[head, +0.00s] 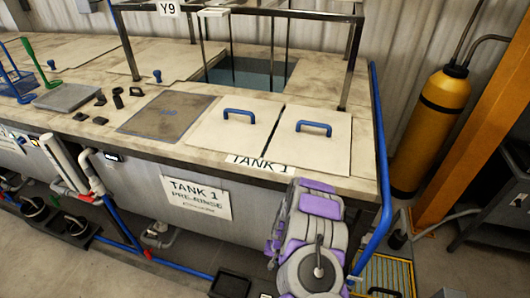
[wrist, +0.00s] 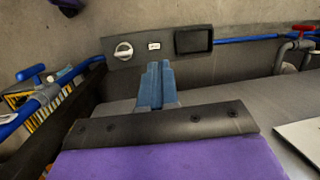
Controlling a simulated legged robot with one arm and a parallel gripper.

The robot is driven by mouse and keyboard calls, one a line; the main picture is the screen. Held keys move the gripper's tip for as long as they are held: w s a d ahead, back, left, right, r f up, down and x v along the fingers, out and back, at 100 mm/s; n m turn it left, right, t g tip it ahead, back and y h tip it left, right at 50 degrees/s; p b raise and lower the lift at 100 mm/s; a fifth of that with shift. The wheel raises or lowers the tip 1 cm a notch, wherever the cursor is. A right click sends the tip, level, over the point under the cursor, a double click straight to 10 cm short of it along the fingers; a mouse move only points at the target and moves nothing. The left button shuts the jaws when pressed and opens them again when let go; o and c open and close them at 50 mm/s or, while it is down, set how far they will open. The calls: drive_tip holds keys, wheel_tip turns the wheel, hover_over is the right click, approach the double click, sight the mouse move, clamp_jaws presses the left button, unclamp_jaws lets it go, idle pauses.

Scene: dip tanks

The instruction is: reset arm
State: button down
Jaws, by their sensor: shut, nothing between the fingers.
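My arm (head: 312,215), purple and grey, shows at the lower right of centre in the head view. It stands in front of the Tank 1 side, near the tank's right front corner. Its fingers cannot be made out there. In the wrist view my gripper (wrist: 158,70) shows as two blue fingers pressed together, shut and empty. The fingers point toward a dark panel with a round knob (wrist: 123,51) and a black rectangle (wrist: 193,40). I cannot tell how far apart the fingers and the panel are.
Tank 1 has two pale lids (head: 309,140) with blue handles and an open section of liquid (head: 250,76) behind. A blue pipe (head: 381,150) runs down its right end. A yellow cylinder (head: 428,130) and orange post (head: 475,120) stand right.

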drive_tip(key=s+a+r+n+y, duration=0.15)
drive_tip(key=s+r, duration=0.25)
drive_tip(key=r, duration=1.2)
drive_tip(key=s+a+r+n, duration=0.1)
drive_tip(key=s+r+n, duration=0.15)
drive_tip(key=r, duration=1.25)
drive_tip(key=s+d+r+h, duration=0.1)
drive_tip(key=s+d+r, duration=0.3)
drive_tip(key=s, duration=0.4)
drive_tip(key=s+d+r+m+h, duration=0.1)
drive_tip(key=s+d+r, duration=0.4)
drive_tip(key=s, duration=0.4)
drive_tip(key=s+d+r+h, duration=0.1)
drive_tip(key=s+d+r, duration=0.4)
drive_tip(key=s, duration=0.3)
drive_tip(key=shift+s+r+m+h, duration=0.35)
drive_tip(key=shift+s+m, duration=0.05)
